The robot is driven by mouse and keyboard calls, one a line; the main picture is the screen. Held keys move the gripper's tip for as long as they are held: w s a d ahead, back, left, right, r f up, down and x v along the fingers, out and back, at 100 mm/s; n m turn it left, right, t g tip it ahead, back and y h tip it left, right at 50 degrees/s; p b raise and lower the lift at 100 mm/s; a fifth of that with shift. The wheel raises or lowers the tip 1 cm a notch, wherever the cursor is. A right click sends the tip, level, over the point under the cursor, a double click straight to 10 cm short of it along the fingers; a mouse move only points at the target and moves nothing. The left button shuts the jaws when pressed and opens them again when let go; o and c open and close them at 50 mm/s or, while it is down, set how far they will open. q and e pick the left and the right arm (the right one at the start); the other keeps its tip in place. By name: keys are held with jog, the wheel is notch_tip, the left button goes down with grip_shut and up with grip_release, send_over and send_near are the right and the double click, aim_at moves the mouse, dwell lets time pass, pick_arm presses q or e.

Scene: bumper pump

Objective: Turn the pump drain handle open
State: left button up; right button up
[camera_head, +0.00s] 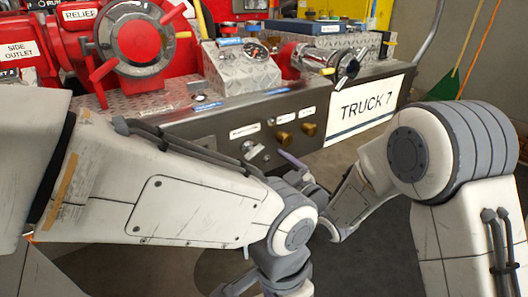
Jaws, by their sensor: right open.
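The front of the metal bumper panel (220,128) holds a small silver lever handle (249,149) below a white label, beside a dark round fitting. Two brass knobs (284,138) sit to its right under other labels. The labels are too small to read, so I cannot tell for sure which control is the pump drain handle. My right gripper (294,168) is open in front of the panel, below the brass knobs and right of the silver handle, with no visible grip on anything. It is partly hidden behind my left arm. My left arm crosses the lower left; its gripper does not show.
A TRUCK 7 sign (366,107) is on the panel's right. Above are a red valve wheel (139,41), a silver control box (244,68) and a red pipe fitting (300,62). A green and orange tool (455,80) leans at the right wall. Grey floor (370,250) lies below.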

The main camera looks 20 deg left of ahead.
aim_at(257, 155)
jog(key=b+x, duration=0.2)
jog(key=x, duration=0.5)
jog(key=shift+w+a+f, duration=0.1)
jog(key=shift+w+a, duration=0.05)
jog(key=shift+a, duration=0.1)
jog(key=shift+w+a, duration=0.3)
jog(key=shift+a, duration=0.15)
jog(key=c, duration=1.2)
